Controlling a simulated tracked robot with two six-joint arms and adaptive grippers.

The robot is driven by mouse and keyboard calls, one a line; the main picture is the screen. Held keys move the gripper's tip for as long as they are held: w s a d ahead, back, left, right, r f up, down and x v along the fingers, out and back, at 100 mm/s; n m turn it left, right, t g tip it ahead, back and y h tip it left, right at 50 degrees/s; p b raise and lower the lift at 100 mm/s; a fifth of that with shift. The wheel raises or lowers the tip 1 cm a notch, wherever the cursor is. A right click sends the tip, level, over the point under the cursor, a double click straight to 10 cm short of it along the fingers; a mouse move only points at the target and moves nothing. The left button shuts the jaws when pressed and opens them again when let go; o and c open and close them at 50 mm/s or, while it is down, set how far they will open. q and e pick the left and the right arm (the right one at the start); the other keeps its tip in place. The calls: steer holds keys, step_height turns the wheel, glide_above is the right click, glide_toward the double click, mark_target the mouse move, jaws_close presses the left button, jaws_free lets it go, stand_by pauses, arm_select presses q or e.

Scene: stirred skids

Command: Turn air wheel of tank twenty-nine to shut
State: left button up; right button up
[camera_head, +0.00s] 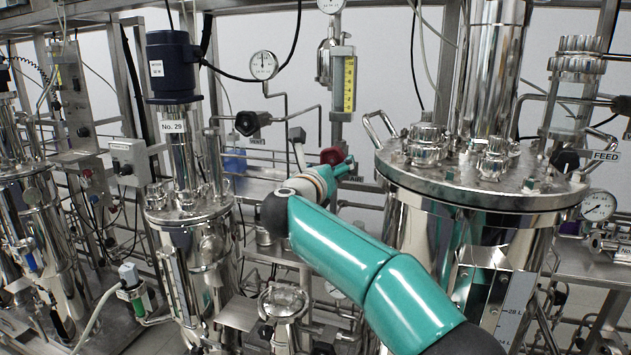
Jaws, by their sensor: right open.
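Tank twenty-nine is the slim steel vessel (205,255) left of centre, with a dark blue motor (172,65) and a "No. 29" label (172,127) above its lid. A black handwheel (246,123) is on the pipework right of its column, below a round gauge. A dark red handwheel (332,156) is further right, partly hidden by my gripper. My right gripper (324,148) is open beside the red wheel; contact cannot be told. My left gripper is not in view.
A large steel tank (440,230) with a bolted lid stands close on the right, behind my teal right arm. A yellow-scaled flow tube (342,85) hangs above the red wheel. Another tank (40,235) stands at the far left. Hoses and frame pipes crowd the background.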

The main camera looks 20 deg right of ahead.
steer(key=v, duration=0.9)
steer(key=shift+f, duration=0.15)
